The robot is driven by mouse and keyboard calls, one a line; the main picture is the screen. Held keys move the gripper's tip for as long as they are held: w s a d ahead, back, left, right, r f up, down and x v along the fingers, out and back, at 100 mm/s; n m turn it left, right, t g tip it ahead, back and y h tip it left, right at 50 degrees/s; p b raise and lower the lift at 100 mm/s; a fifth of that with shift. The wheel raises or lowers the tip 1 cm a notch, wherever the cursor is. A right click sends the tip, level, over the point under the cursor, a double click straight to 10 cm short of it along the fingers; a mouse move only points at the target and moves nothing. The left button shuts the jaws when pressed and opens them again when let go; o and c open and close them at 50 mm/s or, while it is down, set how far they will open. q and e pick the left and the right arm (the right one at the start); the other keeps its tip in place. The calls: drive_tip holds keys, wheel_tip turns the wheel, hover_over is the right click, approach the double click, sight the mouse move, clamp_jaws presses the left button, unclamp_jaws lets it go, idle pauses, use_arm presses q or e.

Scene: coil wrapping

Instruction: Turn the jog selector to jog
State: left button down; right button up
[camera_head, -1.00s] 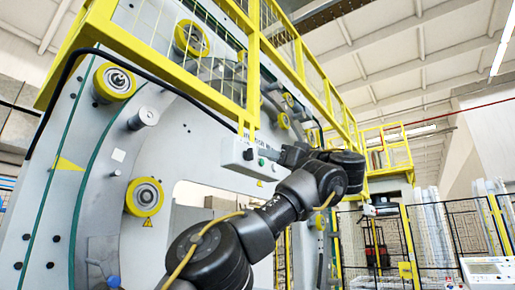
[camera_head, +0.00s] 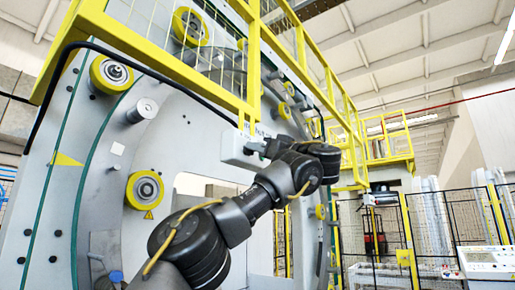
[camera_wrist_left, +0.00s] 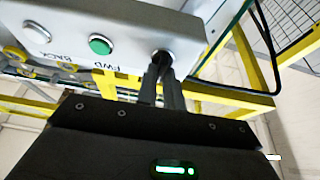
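The grey control box (camera_head: 238,150) hangs below the yellow railing, with its button face partly hidden by my arm. In the left wrist view the box (camera_wrist_left: 125,15) fills the upper part. Its face carries a green button (camera_wrist_left: 100,45), a pale button (camera_wrist_left: 37,32) and the dark jog selector (camera_wrist_left: 162,57). My left gripper (camera_head: 262,149) is at the box. In the wrist view its fingers (camera_wrist_left: 163,70) are close together with their tips at the selector, seemingly shut on it. The tips hide most of the knob, so its setting cannot be read. My right gripper is not in view.
The large grey machine panel (camera_head: 50,200) with yellow rollers (camera_head: 145,190) stands at left. A yellow railing (camera_head: 255,75) runs above the control box. Black mesh fencing (camera_head: 375,235) and a white console (camera_head: 485,262) are at right.

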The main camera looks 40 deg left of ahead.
use_arm(q)
drive_tip(key=shift+r+m+t+h+b, duration=0.2)
drive_tip(key=shift+m+t+h, duration=0.85)
drive_tip(key=shift+m, duration=2.7)
drive_tip(key=shift+f+m+t+h+b, duration=0.1)
drive_tip(key=shift+m+t+h+b, duration=0.4)
drive_tip(key=shift+m+t, duration=2.05)
drive_tip(key=shift+r+m+t+h+b, duration=0.15)
drive_tip(key=shift+m+h, duration=0.7)
drive_tip(key=shift+m, duration=4.05)
drive_tip(key=shift+f, duration=0.2)
drive_tip(key=c, duration=1.5)
unclamp_jaws()
